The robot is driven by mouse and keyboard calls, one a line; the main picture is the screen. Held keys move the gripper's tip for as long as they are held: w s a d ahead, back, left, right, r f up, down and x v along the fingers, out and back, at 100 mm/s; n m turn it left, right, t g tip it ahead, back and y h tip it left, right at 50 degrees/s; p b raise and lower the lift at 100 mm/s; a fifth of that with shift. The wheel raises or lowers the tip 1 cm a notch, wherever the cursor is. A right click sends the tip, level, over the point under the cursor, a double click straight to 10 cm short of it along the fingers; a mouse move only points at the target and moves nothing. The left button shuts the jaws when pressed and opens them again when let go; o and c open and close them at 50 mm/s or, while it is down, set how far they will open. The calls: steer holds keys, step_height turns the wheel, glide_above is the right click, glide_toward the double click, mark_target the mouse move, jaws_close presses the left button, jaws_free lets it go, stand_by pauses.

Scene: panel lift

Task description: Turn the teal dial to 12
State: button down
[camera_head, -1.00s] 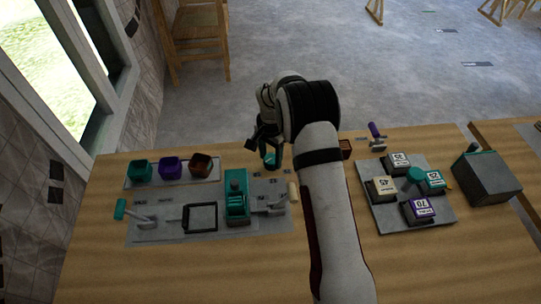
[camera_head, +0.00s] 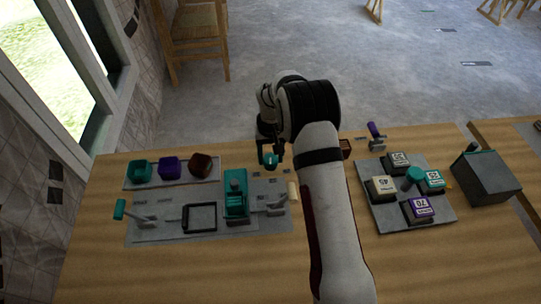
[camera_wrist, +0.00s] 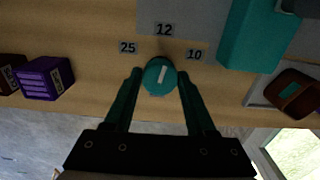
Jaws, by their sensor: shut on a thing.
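The teal dial (camera_wrist: 158,77) is a round knob with a white pointer line on its top. In the wrist view the pointer aims up and slightly right, toward the label 12 (camera_wrist: 164,30). The label 25 (camera_wrist: 128,47) is on the left and the label 10 (camera_wrist: 194,54) on the right. My gripper (camera_wrist: 160,74) is shut on the dial, one finger on each side. In the head view the dial (camera_head: 269,160) shows below my gripper, near the table's back edge, partly covered by the fingers.
A grey panel (camera_head: 150,232) with a teal block (camera_head: 236,193) and levers lies to the left. A tray of coloured cups (camera_head: 169,167) stands behind it. A grey board with numbered blocks (camera_head: 417,209) and a dark box (camera_head: 486,178) are on the right. The front wood is clear.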

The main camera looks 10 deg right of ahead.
mark_target(271, 160)
steer(key=shift+n, duration=0.8)
steer(key=shift+c, duration=1.2)
jaws_free()
steer(key=shift+r, duration=0.1)
step_height(271, 160, up, 16)
steer(key=shift+s, duration=0.1)
